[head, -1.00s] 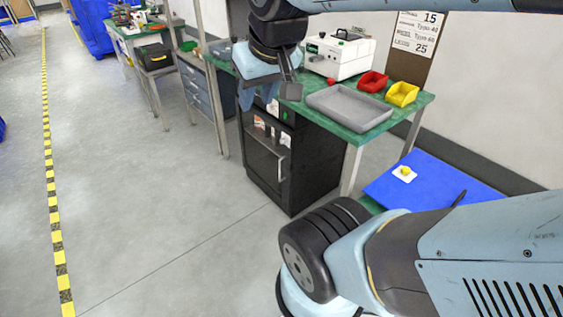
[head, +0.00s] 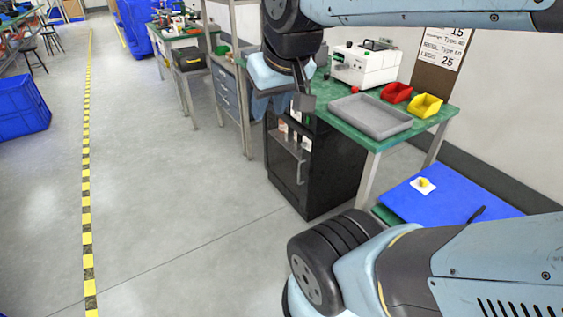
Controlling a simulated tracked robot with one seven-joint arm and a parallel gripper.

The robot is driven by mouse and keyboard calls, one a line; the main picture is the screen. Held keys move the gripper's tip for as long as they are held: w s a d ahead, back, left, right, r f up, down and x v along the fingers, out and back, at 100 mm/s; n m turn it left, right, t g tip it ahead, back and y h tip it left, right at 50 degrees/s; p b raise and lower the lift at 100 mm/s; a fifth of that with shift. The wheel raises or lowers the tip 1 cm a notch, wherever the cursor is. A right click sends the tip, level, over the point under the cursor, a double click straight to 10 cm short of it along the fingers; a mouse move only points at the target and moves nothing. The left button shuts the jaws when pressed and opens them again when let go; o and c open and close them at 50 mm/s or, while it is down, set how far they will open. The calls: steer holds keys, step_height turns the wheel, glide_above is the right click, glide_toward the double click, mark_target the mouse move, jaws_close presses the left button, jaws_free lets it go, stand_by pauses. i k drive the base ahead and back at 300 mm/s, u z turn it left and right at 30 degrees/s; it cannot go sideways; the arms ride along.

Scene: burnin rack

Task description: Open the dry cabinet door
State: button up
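The dry cabinet (head: 335,172) is a black box standing on the floor under the green bench. Its door (head: 284,160) has a dark glass pane and a vertical metal handle (head: 299,172) near its right edge. The door looks shut. Pale items show behind the glass. My gripper (head: 304,101) hangs from my arm and overlaps the top of the cabinet in the head view. It appears apart from the handle, which lies below it in the picture. The fingers are small and partly hidden by the wrist, so I cannot tell their opening.
The green bench (head: 430,115) carries a grey tray (head: 370,116), a red bin (head: 396,92), a yellow bin (head: 425,105) and a white instrument (head: 365,67). A blue surface (head: 450,197) with a yellow button lies to the right. The floor left of the cabinet is clear.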

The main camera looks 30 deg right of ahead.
mark_target(306, 163)
steer(key=i, duration=0.85)
steer(key=z, duration=0.05)
